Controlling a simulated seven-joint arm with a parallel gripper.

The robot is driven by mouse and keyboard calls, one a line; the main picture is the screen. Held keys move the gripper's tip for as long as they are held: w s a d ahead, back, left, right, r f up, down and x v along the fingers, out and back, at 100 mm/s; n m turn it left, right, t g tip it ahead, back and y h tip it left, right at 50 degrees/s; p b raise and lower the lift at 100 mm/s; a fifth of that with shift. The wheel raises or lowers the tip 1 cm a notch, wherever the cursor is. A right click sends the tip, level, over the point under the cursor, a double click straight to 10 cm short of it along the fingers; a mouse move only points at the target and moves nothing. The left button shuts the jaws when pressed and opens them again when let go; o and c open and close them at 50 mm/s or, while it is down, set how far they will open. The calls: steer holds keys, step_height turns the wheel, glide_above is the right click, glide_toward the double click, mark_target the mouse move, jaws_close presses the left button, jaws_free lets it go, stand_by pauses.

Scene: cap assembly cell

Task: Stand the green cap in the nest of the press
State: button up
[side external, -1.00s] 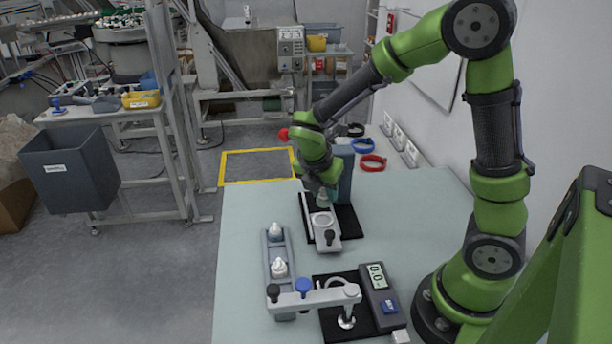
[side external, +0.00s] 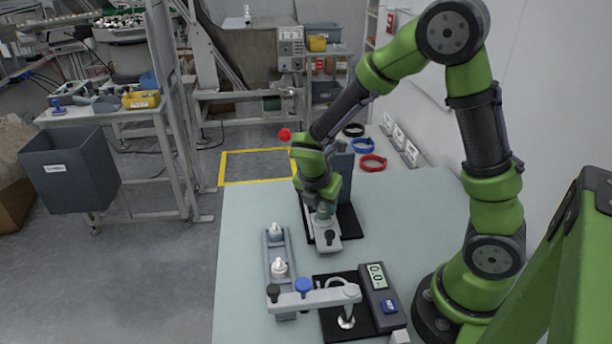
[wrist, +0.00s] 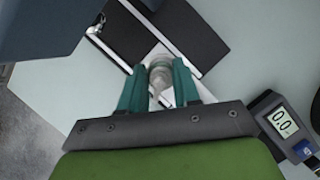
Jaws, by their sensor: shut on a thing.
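My gripper (side external: 324,208) points down over the press on the far part of the table. In the wrist view its two teal fingers (wrist: 160,84) are shut on a cap (wrist: 160,76), which looks pale and greyish there. In the side view the cap is small and mostly hidden at the fingertips. The press has a blue-grey upright (side external: 343,174), a black base (side external: 347,222) and a light grey slide plate (side external: 327,240) with a dark knob. The gripper is over the far end of this plate. The nest is covered by the gripper, so I cannot tell whether the cap touches it.
A grey rack (side external: 269,256) with two white-tipped pieces stands to the left. A grey bracket (side external: 318,297) with dark and blue knobs and a gauge reading 0.0 (side external: 377,277) are at the front. The press upright is close behind the gripper.

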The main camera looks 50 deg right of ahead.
steer(key=shift+f, duration=0.3)
steer(key=shift+f, duration=0.3)
stand_by(0.3)
steer(key=shift+f, duration=0.1)
stand_by(0.5)
steer(key=o, duration=0.8)
steer(key=shift+r, duration=3.55)
